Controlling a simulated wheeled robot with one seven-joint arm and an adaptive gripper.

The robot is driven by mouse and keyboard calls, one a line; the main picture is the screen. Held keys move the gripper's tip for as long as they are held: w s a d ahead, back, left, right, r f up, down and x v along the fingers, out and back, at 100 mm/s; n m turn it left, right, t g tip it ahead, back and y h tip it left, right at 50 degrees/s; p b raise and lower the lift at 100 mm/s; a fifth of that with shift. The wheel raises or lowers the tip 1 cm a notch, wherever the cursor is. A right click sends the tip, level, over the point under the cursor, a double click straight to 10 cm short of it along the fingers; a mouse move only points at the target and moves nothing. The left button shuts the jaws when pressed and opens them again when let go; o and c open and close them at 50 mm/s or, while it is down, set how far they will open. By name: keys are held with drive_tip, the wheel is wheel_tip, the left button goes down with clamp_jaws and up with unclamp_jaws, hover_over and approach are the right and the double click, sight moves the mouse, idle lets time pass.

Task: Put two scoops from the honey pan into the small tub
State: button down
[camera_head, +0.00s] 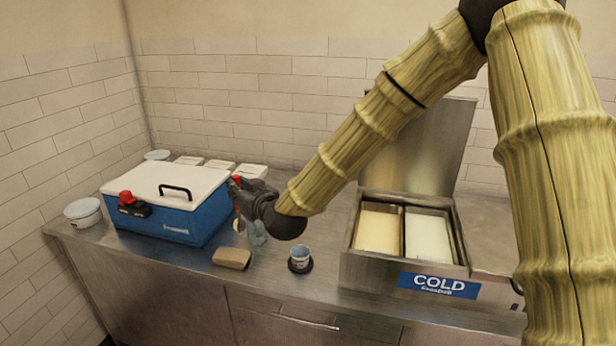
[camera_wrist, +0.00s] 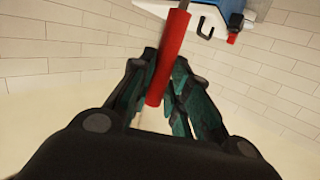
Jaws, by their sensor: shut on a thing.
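My gripper (camera_head: 240,190) is shut on the red handle of a utensil (camera_wrist: 170,62), likely the scoop. In the wrist view the handle lies between the dark fingers and a metal shaft leaves the top edge. The scoop's head is not clear. The gripper is above the counter, beside the blue cooler. A small tub (camera_head: 300,255) stands upright on a black round base on the counter, right of the gripper. The steel cold unit holds two pans: a pale yellow one (camera_head: 379,231) and a whiter one (camera_head: 428,237). I see no label naming the honey pan.
The blue cooler (camera_head: 180,216) with white lid stands left. A clear container (camera_head: 257,233) stands below my gripper. A tan block (camera_head: 232,258) lies near the front edge. The cold unit's lid (camera_head: 432,145) stands open behind the pans. White round tubs (camera_head: 83,212) stand left.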

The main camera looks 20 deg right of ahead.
drive_tip(key=s+d+m+t+h+p, duration=0.1)
drive_tip(key=s+d+m+h+p, duration=0.2)
drive_tip(key=d, duration=0.4)
drive_tip(key=s+d+h+p, duration=0.15)
drive_tip(key=d+p, duration=0.25)
drive_tip(key=d, duration=0.4)
wheel_tip(320, 180, down, 11)
drive_tip(key=b, duration=0.6)
drive_tip(key=shift+w+f, duration=0.15)
drive_tip(key=shift+w, duration=0.25)
drive_tip(key=shift+s+f+h+b, duration=0.1)
drive_tip(key=shift+h+b, duration=0.15)
drive_tip(key=shift+b, duration=0.2)
drive_tip(key=shift+w+a, duration=0.4)
drive_tip(key=shift+a, duration=0.2)
idle(1.4)
drive_tip(key=shift+s+d+b, duration=0.3)
drive_tip(key=shift+s+d, duration=0.05)
drive_tip(key=shift+d, duration=0.15)
idle(1.0)
wheel_tip(320, 180, up, 9)
drive_tip(key=p, duration=0.4)
drive_tip(key=shift+p, duration=0.3)
idle(0.8)
